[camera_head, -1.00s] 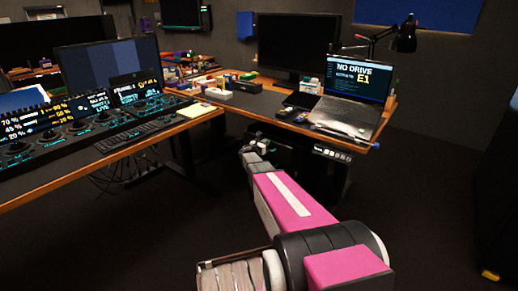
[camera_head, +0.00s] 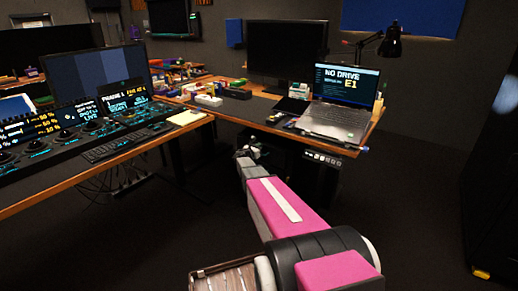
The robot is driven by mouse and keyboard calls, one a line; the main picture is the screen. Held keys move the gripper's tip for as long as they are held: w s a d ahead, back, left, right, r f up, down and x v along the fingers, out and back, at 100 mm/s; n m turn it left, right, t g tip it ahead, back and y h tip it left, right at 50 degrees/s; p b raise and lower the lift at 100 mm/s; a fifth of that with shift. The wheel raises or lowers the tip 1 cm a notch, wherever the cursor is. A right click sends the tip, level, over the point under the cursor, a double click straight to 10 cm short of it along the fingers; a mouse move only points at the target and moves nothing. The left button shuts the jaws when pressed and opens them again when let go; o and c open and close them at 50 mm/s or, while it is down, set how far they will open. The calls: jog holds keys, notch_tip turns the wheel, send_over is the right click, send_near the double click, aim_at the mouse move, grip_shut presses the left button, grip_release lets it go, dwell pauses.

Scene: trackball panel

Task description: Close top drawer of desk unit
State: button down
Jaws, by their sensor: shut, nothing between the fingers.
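The dark desk unit (camera_head: 313,185) stands under the right-hand desk, below the laptop. Its front is in deep shadow, and I cannot tell how far the top drawer is out. My pink and grey arm reaches forward from the lower right. My gripper (camera_head: 247,153) is at its far end, small and dark, near the desk's front edge and left of the unit. It appears shut and empty. I cannot tell whether it touches the drawer.
A laptop (camera_head: 340,105), monitor (camera_head: 285,52) and lamp (camera_head: 390,42) stand on the right desk (camera_head: 240,106). The left desk holds a control panel (camera_head: 60,135) and keyboard (camera_head: 125,143). Open floor lies right of my arm; a dark cabinet (camera_head: 495,190) stands at the far right.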

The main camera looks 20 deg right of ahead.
jog(key=v, duration=1.4)
jog(key=s+f+m+g+y, duration=0.3)
jog(key=s+m+g+y, duration=0.35)
jog(key=s+m, duration=1.05)
jog(key=s+a+m+g+y, duration=0.2)
jog(key=s+a+m+y, duration=0.2)
jog(key=s+a, duration=0.2)
jog(key=s+a+m+g+y, duration=0.2)
jog(key=s+a+m+y, duration=0.2)
jog(key=s, duration=0.7)
jog(key=shift+a, duration=1.2)
